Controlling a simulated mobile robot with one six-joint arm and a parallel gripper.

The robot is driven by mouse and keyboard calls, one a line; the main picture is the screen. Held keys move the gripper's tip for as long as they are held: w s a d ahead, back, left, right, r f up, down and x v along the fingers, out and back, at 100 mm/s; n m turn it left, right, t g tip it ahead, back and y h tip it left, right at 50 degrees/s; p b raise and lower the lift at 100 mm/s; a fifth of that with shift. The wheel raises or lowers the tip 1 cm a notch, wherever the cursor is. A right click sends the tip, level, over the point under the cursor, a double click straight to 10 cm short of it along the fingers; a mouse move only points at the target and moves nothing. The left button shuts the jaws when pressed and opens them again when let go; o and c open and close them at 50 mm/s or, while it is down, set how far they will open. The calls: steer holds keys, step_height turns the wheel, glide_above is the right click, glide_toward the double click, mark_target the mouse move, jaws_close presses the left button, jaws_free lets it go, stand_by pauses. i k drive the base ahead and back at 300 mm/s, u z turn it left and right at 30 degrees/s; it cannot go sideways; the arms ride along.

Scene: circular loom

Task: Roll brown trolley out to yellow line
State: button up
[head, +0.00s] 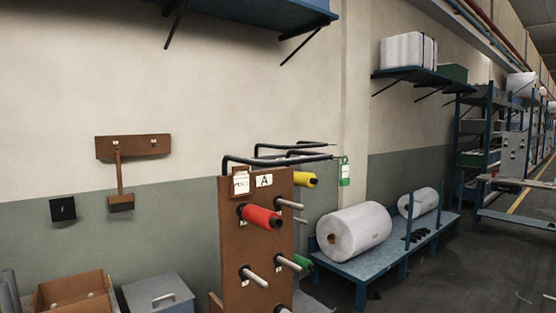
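The brown trolley (231,238) stands upright at the lower centre of the head view, in front of the wall. It has an "A" label, a white tag and several pegs. A red bobbin (259,217) sits on one peg; a yellow bobbin (304,180) and a green bobbin (302,262) show at its right side. Black bar handles (272,161) stick out at its top. Its base and wheels are below the picture. A yellow line (519,200) shows on the floor at the far right, partly hidden by racking. My gripper is not in view.
A low blue bench (382,257) with white film rolls (354,232) stands right of the trolley. A brown box (74,297) and grey bin (158,296) are to its left. A blue shelf (240,22) overhangs above. Dark floor (455,275) is open at the lower right.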

mark_target(255, 246)
steer(key=u, duration=0.05)
steer(key=i, duration=0.95)
steer(key=z, duration=0.05)
